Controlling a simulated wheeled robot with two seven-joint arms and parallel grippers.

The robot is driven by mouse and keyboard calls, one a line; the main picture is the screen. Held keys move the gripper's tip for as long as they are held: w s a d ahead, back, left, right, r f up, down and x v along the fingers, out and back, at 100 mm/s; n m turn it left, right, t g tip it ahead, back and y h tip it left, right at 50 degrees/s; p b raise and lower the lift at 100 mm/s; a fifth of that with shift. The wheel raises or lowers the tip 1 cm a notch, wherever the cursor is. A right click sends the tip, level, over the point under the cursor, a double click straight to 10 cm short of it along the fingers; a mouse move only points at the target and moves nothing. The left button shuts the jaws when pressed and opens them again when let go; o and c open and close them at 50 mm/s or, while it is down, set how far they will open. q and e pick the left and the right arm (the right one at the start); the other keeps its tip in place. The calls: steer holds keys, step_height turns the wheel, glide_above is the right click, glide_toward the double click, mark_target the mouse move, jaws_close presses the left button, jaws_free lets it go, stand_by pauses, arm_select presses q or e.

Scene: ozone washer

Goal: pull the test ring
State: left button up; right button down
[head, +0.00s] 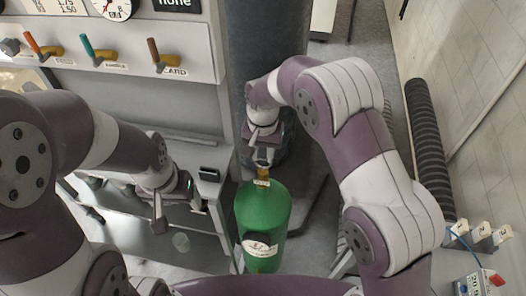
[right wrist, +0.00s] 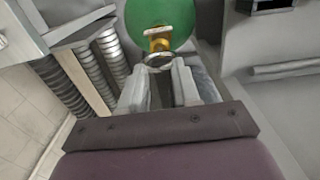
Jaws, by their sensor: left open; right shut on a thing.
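A green gas bottle (head: 263,222) with a pale label stands upright in the lower middle of the head view. A brass valve (head: 263,173) sits on its neck and also shows in the right wrist view (right wrist: 159,42). The dark metal test ring (right wrist: 158,62) hangs at the valve, between the tips of my right gripper (right wrist: 159,76). My right gripper shows above the valve in the head view (head: 262,148), shut on the ring. My left gripper (head: 178,207) is open and empty, left of the bottle near the cabinet edge.
A grey panel (head: 130,88) with several coloured lever valves and gauges is at the upper left. A dark column (head: 268,55) rises behind the right gripper. A ribbed black hose (head: 428,140) runs along the right wall. Small labelled switches (head: 482,235) are at the lower right.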

steer(key=shift+r+p, duration=0.4)
steer(key=shift+r, duration=0.4)
steer(key=c, duration=1.9)
jaws_free()
steer(key=o, duration=1.1)
